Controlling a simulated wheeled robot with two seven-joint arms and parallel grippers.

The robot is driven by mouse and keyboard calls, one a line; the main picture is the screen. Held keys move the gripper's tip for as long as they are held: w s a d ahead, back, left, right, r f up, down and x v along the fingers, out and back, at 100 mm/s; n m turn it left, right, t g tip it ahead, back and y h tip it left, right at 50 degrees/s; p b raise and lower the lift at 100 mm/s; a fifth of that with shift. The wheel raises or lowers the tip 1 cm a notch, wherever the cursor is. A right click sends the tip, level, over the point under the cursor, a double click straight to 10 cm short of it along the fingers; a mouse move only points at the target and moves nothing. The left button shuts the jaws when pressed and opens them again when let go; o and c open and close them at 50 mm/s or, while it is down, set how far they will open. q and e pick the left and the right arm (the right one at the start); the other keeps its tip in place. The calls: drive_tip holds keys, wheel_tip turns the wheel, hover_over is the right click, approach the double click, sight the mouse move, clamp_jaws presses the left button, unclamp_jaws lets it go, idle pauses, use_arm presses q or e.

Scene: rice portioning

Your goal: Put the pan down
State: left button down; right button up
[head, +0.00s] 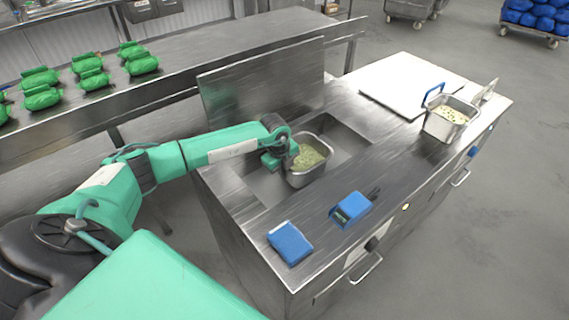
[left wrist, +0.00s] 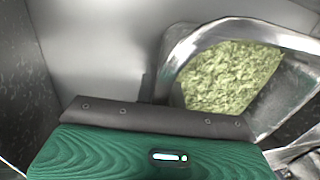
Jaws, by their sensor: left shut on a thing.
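The pan (head: 312,172) is a steel container with pale green rice-like food in it. In the head view it is in the recessed well (head: 350,146) of the steel counter, at the end of my left arm. My left gripper (head: 284,157) is at the pan's left side and is shut on it. The pan also shows in the left wrist view (left wrist: 262,26), its rim just beyond the gripper's dark edge. The fingertips are hidden, and I cannot tell whether the pan's bottom touches the well. My right gripper is not in view.
A second steel pan (head: 447,119) with food and a blue handle stands at the counter's right. A white board (head: 411,82) lies at the back. A blue box (head: 290,243) and a blue device (head: 351,207) sit at the front edge. Green packs (head: 90,73) lie on the far-left table.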

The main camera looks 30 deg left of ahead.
use_arm(q)
drive_tip(key=shift+w+f, duration=0.1)
drive_tip(key=shift+f, duration=0.55)
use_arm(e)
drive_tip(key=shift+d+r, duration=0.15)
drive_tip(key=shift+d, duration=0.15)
use_arm(q)
drive_tip(key=c, duration=1.5)
unclamp_jaws()
drive_tip(key=shift+f, duration=0.15)
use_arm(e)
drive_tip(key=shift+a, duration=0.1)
